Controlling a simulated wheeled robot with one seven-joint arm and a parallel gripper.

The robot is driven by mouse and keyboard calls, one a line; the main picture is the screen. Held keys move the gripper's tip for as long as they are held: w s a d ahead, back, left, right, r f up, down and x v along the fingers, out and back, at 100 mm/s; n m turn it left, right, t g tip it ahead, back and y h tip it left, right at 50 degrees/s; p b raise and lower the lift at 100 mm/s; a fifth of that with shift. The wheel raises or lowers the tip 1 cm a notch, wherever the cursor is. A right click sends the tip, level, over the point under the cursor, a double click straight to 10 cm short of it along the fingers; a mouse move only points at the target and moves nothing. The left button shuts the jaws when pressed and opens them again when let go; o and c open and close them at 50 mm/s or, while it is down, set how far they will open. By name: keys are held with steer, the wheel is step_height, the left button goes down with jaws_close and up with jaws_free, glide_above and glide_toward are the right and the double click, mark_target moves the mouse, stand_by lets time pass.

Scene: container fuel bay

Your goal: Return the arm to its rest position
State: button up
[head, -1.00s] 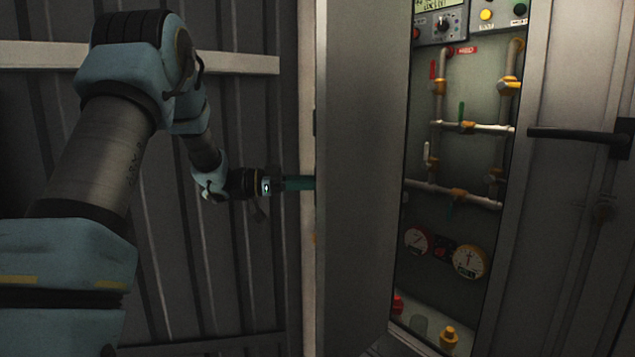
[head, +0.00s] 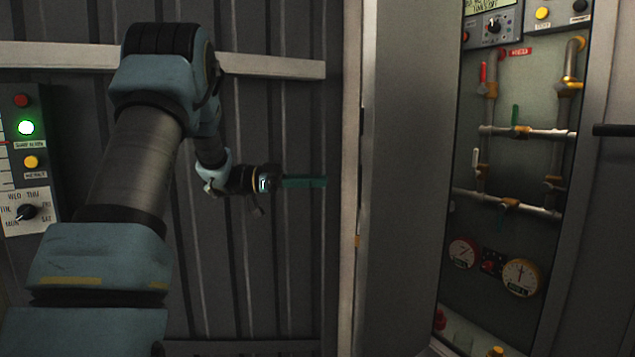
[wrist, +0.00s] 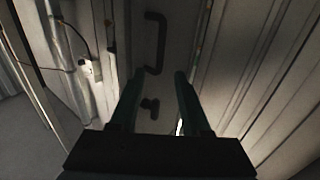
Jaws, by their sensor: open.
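My arm reaches forward from the lower left of the head view. My gripper (head: 305,182) points right, level, in front of the dark corrugated wall (head: 275,120). Its green fingers end a little left of the cabinet door's pale edge in the picture. In the wrist view my gripper (wrist: 158,82) shows two fingers spread apart with nothing between them. Beyond them in that view are a dark bent handle (wrist: 156,42) and a dark knob (wrist: 150,104) on a panel.
The grey cabinet door (head: 405,180) stands open right of my gripper. Inside the cabinet are pipes with valves (head: 520,132), gauges (head: 521,277) and a control box (head: 490,25). A panel with lights and a day dial (head: 27,212) is at the far left.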

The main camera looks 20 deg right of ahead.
steer(key=w+a+f+n+t+y, duration=0.1)
steer(key=w+a+n+t+y, duration=0.35)
steer(key=w+n+t, duration=0.9)
steer(key=s+a+f+n+t+y, duration=0.1)
steer(key=s+a+f+t+y, duration=0.2)
steer(key=a, duration=0.4)
steer(key=s+a+f+n+y, duration=0.2)
steer(key=s+a+f+y, duration=0.1)
steer(key=a+f+y, duration=0.25)
steer(key=s+a+f+n+g+y, duration=0.1)
steer(key=s+a+f+g, duration=0.2)
steer(key=s, duration=0.5)
steer(key=s+a+f+n+g+y, duration=0.1)
steer(key=s+a+f+n+g, duration=0.1)
steer(key=s, duration=0.7)
steer(key=s+a+f+n+g+y, duration=0.1)
steer(key=s+a+f+g, duration=0.2)
steer(key=s, duration=0.5)
steer(key=shift+s+a+f+g+y, duration=0.2)
steer(key=shift+a+f+g+y, duration=0.2)
steer(key=shift+f, duration=0.45)
steer(key=shift+r, duration=0.15)
